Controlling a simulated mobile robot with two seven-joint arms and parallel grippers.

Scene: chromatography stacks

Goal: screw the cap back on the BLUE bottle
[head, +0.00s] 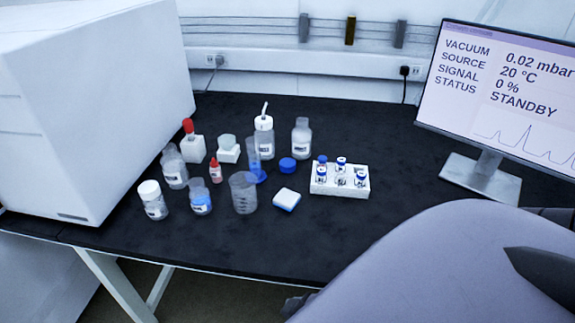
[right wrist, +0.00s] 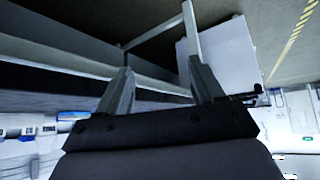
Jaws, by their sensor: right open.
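A small clear bottle with blue contents and a white label (head: 201,200) stands upright near the front left of the dark bench in the head view. Its top looks uncapped, though its neck is blurred. A round blue cap (head: 287,165) lies on the bench to its right, behind the blue-and-white block. My right gripper (right wrist: 161,68) is open and empty in the right wrist view, away from the bottle and cap. My right arm fills the lower right of the head view. My left gripper is not in view.
Around the bottle stand a white-capped bottle (head: 153,201), a beaker (head: 244,194), a red-capped dropper bottle (head: 216,172) and a blue-based cylinder (head: 254,152). A vial rack (head: 340,190) and monitor (head: 500,100) are right. The front-centre bench (head: 260,245) is clear.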

